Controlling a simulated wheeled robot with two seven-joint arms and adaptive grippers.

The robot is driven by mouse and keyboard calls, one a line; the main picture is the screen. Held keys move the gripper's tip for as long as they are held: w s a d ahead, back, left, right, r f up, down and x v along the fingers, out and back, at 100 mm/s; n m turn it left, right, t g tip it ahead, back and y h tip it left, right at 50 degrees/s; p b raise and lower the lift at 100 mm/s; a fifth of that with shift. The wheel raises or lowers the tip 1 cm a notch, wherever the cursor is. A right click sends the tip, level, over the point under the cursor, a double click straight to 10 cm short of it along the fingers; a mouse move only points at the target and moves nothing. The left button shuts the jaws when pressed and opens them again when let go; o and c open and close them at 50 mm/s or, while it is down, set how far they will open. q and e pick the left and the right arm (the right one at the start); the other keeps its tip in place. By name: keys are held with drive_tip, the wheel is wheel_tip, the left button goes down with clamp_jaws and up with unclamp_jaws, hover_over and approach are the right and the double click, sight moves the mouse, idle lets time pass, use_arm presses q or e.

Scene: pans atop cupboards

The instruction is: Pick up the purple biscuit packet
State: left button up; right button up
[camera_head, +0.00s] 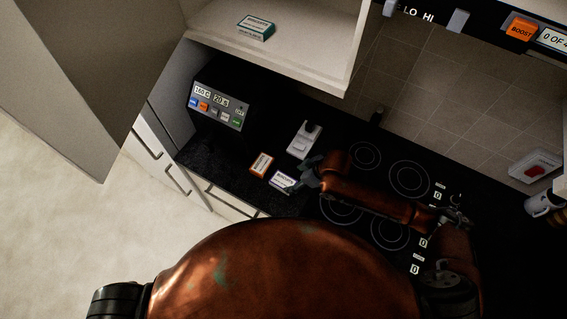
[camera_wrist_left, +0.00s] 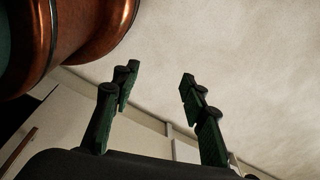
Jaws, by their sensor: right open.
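The packet that seems to be the purple biscuit packet (camera_head: 284,183) lies on the dark counter near its front edge, with a white label and a darker bluish-purple border. My right gripper (camera_head: 305,174) is just to the right of this packet, open, its fingers at or very near the packet's right end. I cannot tell whether they touch it. My left gripper (camera_wrist_left: 157,95) shows in the left wrist view with its fingers wide apart and nothing between them. The left gripper is not seen in the head view.
An orange-edged packet (camera_head: 261,164) lies just left on the counter. A teal packet (camera_head: 256,27) sits in the open cupboard (camera_head: 300,62) above. A black appliance (camera_head: 218,107) stands at the left. A hob (camera_head: 365,156) lies right, partly under my right arm. A pale holder (camera_head: 304,140) stands behind.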

sight(284, 181)
drive_tip(key=shift+w+a, duration=0.1)
drive_tip(key=shift+w, duration=0.15)
drive_tip(key=shift+w+a+f, duration=0.1)
drive_tip(key=shift+a+f, duration=0.05)
drive_tip(key=shift+f, duration=0.15)
drive_tip(key=shift+a+f, duration=0.4)
drive_tip(key=shift+f, duration=0.25)
drive_tip(key=shift+w+a+f+p, duration=0.1)
drive_tip(key=shift+a+f+p, duration=0.1)
drive_tip(key=shift+f+p, duration=0.1)
drive_tip(key=p+x, duration=0.1)
drive_tip(key=x, duration=0.2)
drive_tip(key=shift+a+f, duration=0.25)
drive_tip(key=shift+a, duration=0.05)
use_arm(q)
drive_tip(key=shift+s+r, duration=0.4)
drive_tip(key=shift+r, duration=0.4)
use_arm(e)
drive_tip(key=shift+a+f, duration=0.15)
drive_tip(key=shift+f, duration=0.25)
use_arm(q)
drive_tip(key=shift+s, duration=0.1)
use_arm(e)
drive_tip(key=shift+c, duration=0.5)
drive_tip(key=c, duration=0.5)
use_arm(q)
drive_tip(key=shift+s+a, duration=0.1)
drive_tip(key=shift+s, duration=0.25)
use_arm(e)
drive_tip(key=c, duration=0.7)
